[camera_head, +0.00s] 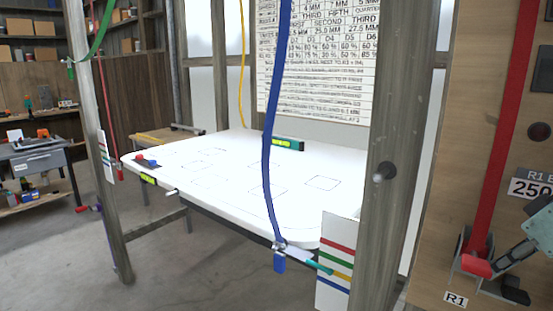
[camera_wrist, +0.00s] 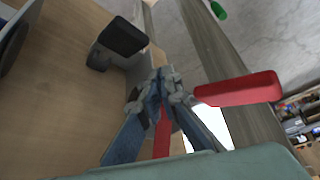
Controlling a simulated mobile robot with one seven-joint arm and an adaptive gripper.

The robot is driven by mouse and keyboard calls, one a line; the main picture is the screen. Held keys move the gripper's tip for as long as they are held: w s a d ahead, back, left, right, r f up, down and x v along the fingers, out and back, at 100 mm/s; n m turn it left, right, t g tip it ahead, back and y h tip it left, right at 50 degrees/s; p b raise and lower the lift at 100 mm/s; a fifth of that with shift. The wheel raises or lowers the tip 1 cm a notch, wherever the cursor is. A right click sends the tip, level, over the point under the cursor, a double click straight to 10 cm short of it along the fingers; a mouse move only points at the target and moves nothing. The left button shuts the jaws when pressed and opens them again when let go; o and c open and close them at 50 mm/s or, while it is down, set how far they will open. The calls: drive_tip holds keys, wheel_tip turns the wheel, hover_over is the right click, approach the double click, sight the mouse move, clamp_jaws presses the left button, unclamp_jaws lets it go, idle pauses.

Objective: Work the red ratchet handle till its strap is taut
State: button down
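The red ratchet handle (camera_head: 476,265) is low on the wooden panel at the right of the head view, at the foot of a red strap (camera_head: 500,140). In the wrist view the red handle (camera_wrist: 238,90) sticks out to the right, just beside my fingertips. My gripper (camera_wrist: 163,76) has its fingertips together over the ratchet, with no handle seen between them. Part of the red strap (camera_wrist: 162,138) shows between the finger links. In the head view my gripper (camera_head: 492,262) comes in from the right, close to the ratchet. Whether they touch is unclear.
A black handle (camera_wrist: 124,37) sits beside the ratchet. A grey cart (camera_head: 35,160) stands far left.

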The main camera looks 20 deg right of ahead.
drive_tip(key=w+r+p, duration=0.1)
drive_tip(key=r, duration=0.1)
drive_tip(key=w+r+p, duration=0.1)
drive_tip(key=r, duration=0.2)
drive_tip(key=w+r+p, duration=0.1)
drive_tip(key=r+p, duration=0.1)
drive_tip(key=shift+d+r, duration=0.25)
drive_tip(key=shift+d, duration=0.05)
drive_tip(key=shift+w+d+r+p, duration=0.25)
drive_tip(key=shift+w+r+p, duration=0.1)
drive_tip(key=shift+w+p, duration=0.15)
drive_tip(key=shift+w+d+r+p, duration=0.3)
drive_tip(key=shift+w+p, duration=0.1)
drive_tip(key=shift+p, duration=0.1)
drive_tip(key=shift+r+p, duration=0.3)
drive_tip(key=shift+r, duration=0.05)
wheel_tip(320, 180, up, 6)
drive_tip(key=p, duration=0.4)
drive_tip(key=shift+p, duration=0.3)
drive_tip(key=shift+s, duration=0.15)
